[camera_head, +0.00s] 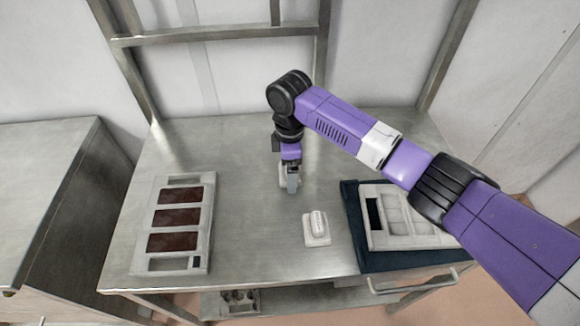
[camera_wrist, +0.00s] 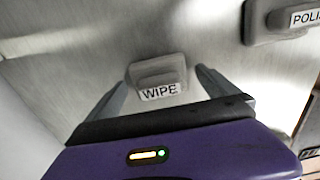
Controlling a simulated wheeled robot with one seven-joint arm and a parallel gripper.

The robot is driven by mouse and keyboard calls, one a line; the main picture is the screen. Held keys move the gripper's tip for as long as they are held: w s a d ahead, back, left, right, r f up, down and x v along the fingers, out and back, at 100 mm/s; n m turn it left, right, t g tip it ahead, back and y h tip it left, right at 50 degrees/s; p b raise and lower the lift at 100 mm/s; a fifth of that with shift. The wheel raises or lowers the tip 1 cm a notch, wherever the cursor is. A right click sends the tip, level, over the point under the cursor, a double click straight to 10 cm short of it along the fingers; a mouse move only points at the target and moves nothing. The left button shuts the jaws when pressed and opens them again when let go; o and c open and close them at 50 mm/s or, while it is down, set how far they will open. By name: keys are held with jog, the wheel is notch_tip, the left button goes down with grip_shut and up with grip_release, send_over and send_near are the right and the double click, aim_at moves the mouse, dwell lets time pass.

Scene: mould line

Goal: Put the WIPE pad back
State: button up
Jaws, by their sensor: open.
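The WIPE pad (camera_wrist: 157,73) is a small grey block with a raised grip and a white label reading "WIPE". In the wrist view it sits on the metal table between my gripper's two fingers. My gripper (camera_wrist: 158,90) is open, with a finger on each side of the pad and apart from it at the left. In the head view my gripper (camera_head: 291,182) points down at the table's middle, and the pad (camera_head: 283,172) is mostly hidden behind it. Whether the fingers touch the pad cannot be told.
A second pad, labelled with "POLI" visible (camera_wrist: 285,20), stands nearer the front (camera_head: 316,228). A white tray with brown panels (camera_head: 206,222) lies at left. A white mould tray (camera_head: 376,241) rests on a dark mat (camera_head: 352,215) at right, under my arm.

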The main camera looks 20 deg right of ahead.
notch_tip(320, 180, up, 12)
jog(key=b, duration=0.1)
jog(key=shift+r+b, duration=0.2)
jog(key=shift+b, duration=0.15)
dwell(0.4)
